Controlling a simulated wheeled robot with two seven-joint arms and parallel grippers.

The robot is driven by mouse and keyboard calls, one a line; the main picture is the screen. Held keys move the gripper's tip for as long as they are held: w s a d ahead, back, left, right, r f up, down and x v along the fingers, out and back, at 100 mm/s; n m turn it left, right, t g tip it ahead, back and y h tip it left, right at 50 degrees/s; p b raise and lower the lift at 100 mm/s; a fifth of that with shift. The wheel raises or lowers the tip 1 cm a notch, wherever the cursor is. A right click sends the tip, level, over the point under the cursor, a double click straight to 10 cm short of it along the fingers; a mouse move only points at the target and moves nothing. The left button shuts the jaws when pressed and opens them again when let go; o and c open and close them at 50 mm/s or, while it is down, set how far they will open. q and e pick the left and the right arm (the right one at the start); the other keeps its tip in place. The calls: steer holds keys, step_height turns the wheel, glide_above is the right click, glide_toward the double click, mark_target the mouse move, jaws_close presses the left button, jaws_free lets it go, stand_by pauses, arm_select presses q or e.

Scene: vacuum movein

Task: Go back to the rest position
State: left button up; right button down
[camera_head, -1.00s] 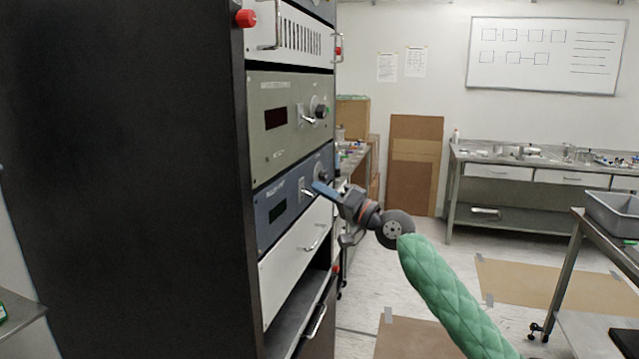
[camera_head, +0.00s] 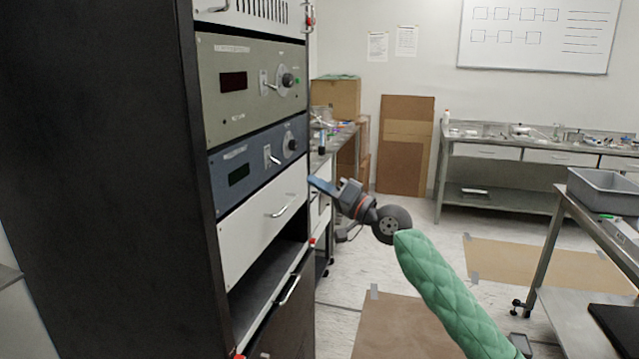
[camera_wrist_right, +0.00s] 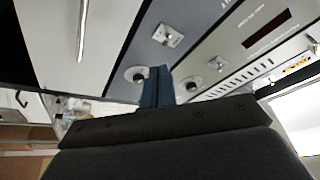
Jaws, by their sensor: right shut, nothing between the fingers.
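My right gripper (camera_head: 322,186) is at the middle of the head view, on my arm with the green quilted sleeve. Its blue fingers are shut and hold nothing. It is in the air to the right of the rack's front, apart from the panels. In the right wrist view the shut blue fingers (camera_wrist_right: 158,88) point toward the rack panels. The blue panel (camera_head: 255,165) has a small lever switch (camera_head: 272,157) and a knob (camera_head: 290,145). The grey-green panel (camera_head: 222,105) above it has a similar lever and knob. My left gripper is not in view.
The tall black rack (camera_head: 110,170) fills the left side. A white drawer front (camera_head: 245,235) with a handle is below the blue panel. A cart with a grey bin (camera_head: 600,190) stands at right. A bench (camera_head: 500,200) and cardboard boxes (camera_head: 338,95) are behind. The middle floor is open.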

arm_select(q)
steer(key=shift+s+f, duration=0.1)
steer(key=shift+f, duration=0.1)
